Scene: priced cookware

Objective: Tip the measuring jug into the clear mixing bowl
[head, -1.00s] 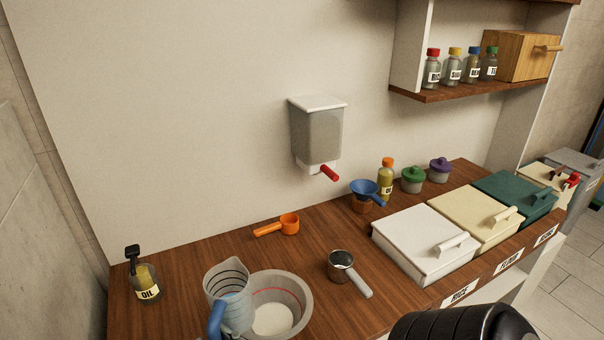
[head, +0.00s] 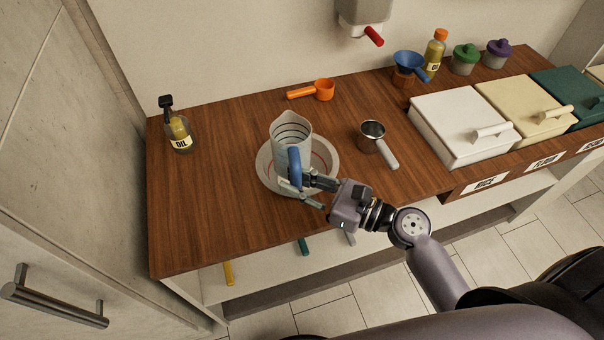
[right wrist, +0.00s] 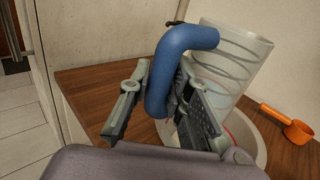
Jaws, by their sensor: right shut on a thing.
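The measuring jug (head: 291,133) is clear with dark measuring lines and a blue handle (head: 294,165). It looks about upright and overlaps the clear mixing bowl (head: 329,163), which has a red line round it, in the head view. I cannot tell whether the jug is over the bowl or in front of it, or what it holds. My right gripper (head: 288,186) is shut on the blue handle. In the right wrist view the handle (right wrist: 176,62) passes between the fingers, with the jug (right wrist: 230,65) beyond and the bowl (right wrist: 259,150) partly hidden. My left gripper is not in view.
An oil bottle (head: 179,135) stands at the left end of the wooden counter (head: 210,210). An orange scoop (head: 322,90) and a metal measuring cup (head: 372,135) lie near the bowl. A white lidded bin (head: 455,115) stands to the right. The counter's front left is clear.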

